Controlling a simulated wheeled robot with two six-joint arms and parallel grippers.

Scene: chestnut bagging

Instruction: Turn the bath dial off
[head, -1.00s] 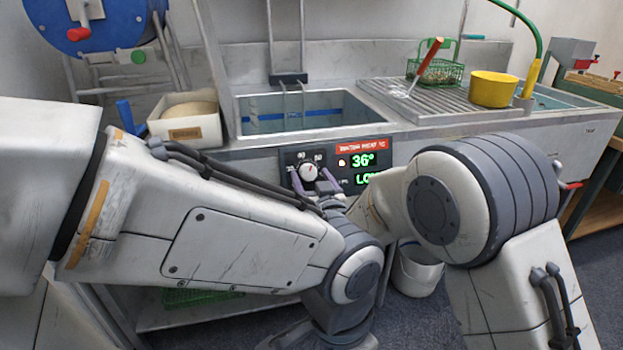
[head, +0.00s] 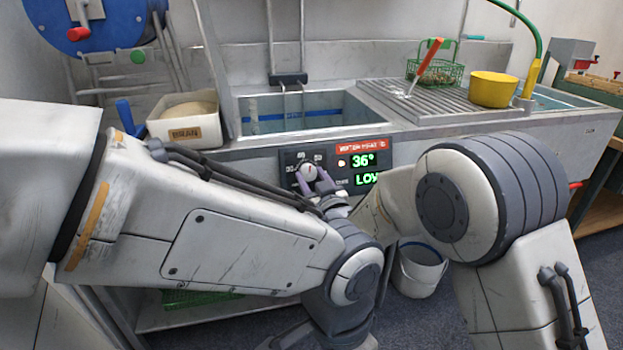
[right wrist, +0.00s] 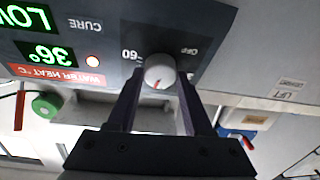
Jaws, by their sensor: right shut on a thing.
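The bath dial (head: 308,172) is a round white knob on a dark control panel (head: 288,160) at the front of the sink unit. In the right wrist view the dial (right wrist: 158,70) has a red pointer mark toward the picture's bottom. That view shows "OFF" to its right and "60" to its left. My right gripper (head: 313,180) has purple fingers shut on the dial; in the right wrist view the gripper (right wrist: 158,82) has one finger on each side of it. The display (head: 363,168) reads 36° and LOW in green. My left gripper is not visible.
An orange lamp (head: 341,163) glows beside the display. Above the panel is the sink basin (head: 300,122). A bran box (head: 185,122) stands left, a yellow pot (head: 492,90) and green basket (head: 436,72) right. A white bucket (head: 420,270) is on the floor. My arms fill much of the foreground.

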